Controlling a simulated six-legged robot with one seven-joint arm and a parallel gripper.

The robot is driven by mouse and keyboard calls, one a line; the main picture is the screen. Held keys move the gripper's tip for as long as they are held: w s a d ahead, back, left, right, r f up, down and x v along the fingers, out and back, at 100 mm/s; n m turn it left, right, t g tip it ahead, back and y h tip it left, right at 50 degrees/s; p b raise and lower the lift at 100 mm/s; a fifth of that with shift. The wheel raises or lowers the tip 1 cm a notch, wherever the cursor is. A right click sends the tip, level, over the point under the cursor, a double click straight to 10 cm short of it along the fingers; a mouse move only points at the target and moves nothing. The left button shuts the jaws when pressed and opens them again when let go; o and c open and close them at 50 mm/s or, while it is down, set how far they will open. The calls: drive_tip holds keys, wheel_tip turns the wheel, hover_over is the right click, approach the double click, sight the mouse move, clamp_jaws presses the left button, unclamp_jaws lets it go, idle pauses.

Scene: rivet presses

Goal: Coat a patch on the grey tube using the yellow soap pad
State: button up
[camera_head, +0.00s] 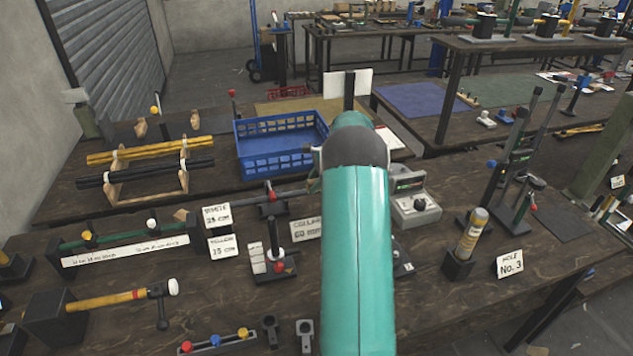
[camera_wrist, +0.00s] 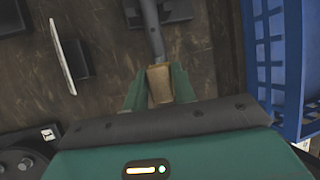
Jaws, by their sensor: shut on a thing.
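My gripper (camera_wrist: 158,88) shows in the wrist view, with its green fingers shut on the tan-yellow soap pad (camera_wrist: 160,82). In the head view my arm hides the gripper and the pad. The grey tube (camera_wrist: 151,28) runs down from the top of the wrist view to the pad. The pad covers or meets the tube's near end; I cannot tell whether they touch. No coated patch can be made out.
A blue crate (camera_head: 268,163) stands behind the tube and also close on the right in the wrist view (camera_wrist: 255,60). A white collar card (camera_head: 306,230) stands in front. A red-knobbed post (camera_head: 274,238) and a grey dial box (camera_head: 413,207) are nearby.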

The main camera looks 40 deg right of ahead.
drive_tip(key=shift+w+a, duration=0.4)
drive_tip(key=shift+a, duration=0.3)
drive_tip(key=shift+w+a, duration=0.35)
drive_tip(key=shift+a, duration=0.3)
drive_tip(key=shift+s+d, duration=0.5)
drive_tip(key=shift+d, duration=0.4)
drive_tip(key=shift+s+d, duration=0.45)
drive_tip(key=shift+d, duration=0.45)
drive_tip(key=shift+r, duration=0.1)
drive_tip(key=shift+s+a+r, duration=0.15)
drive_tip(key=shift+s+r, duration=0.1)
drive_tip(key=shift+r, duration=0.7)
drive_tip(key=shift+s+a+r, duration=0.1)
drive_tip(key=shift+s+r, duration=0.1)
drive_tip(key=shift+r, duration=0.75)
drive_tip(key=shift+s+a+r, duration=0.15)
drive_tip(key=shift+s+r, duration=0.1)
drive_tip(key=shift+r, duration=0.7)
drive_tip(key=r, duration=0.3)
drive_tip(key=shift+s+a, duration=0.2)
drive_tip(key=shift+s, duration=0.1)
drive_tip(key=shift+f, duration=0.1)
